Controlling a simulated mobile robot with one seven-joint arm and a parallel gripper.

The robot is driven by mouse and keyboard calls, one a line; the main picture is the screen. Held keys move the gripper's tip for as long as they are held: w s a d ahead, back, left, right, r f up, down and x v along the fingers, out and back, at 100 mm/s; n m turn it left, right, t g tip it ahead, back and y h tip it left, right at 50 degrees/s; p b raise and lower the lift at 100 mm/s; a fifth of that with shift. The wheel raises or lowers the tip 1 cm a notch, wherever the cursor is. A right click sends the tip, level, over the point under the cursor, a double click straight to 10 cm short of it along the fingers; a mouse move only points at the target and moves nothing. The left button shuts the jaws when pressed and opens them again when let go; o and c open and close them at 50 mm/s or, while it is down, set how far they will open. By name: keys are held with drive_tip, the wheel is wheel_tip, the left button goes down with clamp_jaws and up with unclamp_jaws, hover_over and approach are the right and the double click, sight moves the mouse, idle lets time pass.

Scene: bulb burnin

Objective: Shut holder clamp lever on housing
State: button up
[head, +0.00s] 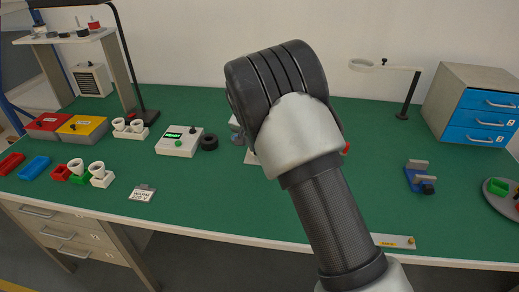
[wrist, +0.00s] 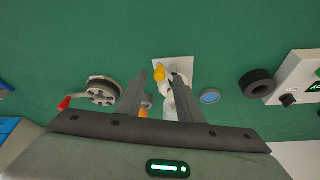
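In the wrist view my gripper (wrist: 160,76) is open, its two dark fingers apart and pointing at a white base plate (wrist: 184,65) on the green bench. A yellow-tipped part (wrist: 159,73), which looks like a lever, shows near the fingertips over the plate. A whitish body (wrist: 168,102), possibly the housing in its holder, shows partly between the fingers; its lower part is hidden. I cannot tell whether a finger touches the yellow part or how far the lever is turned. In the head view my arm hides the gripper and most of this spot.
A grey reel with a red handle (wrist: 102,92) stands left of the fingers in the wrist view. A blue disc (wrist: 210,96) and black ring (wrist: 257,82) lie right. The head view shows a control box (head: 180,142), a magnifier stand (head: 405,100) and a blue-based fixture (head: 419,178).

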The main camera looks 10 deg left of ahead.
drive_tip(key=p+v, duration=0.1)
drive_tip(key=v, duration=1.5)
drive_tip(key=shift+s, duration=0.1)
drive_tip(key=s+d+r+n+y+p, duration=0.1)
drive_tip(key=s+d+r+p, duration=0.2)
drive_tip(key=s+d+r, duration=0.4)
drive_tip(key=s+d+r+y+p, duration=0.1)
drive_tip(key=s+d+r+p, duration=0.3)
drive_tip(key=d+r, duration=0.5)
drive_tip(key=s+d+r+n+p, duration=0.1)
drive_tip(key=s+d, duration=0.2)
drive_tip(key=s, duration=0.3)
drive_tip(key=s+d+r+t+p, duration=0.1)
drive_tip(key=s+d+p, duration=0.1)
drive_tip(key=s, duration=0.5)
drive_tip(key=s+d+r+n+p, duration=0.1)
drive_tip(key=s+d, duration=0.3)
drive_tip(key=s, duration=0.3)
drive_tip(key=shift+s+r+n+h, duration=0.2)
drive_tip(key=shift+r+n+h, duration=0.1)
drive_tip(key=shift+r, duration=0.05)
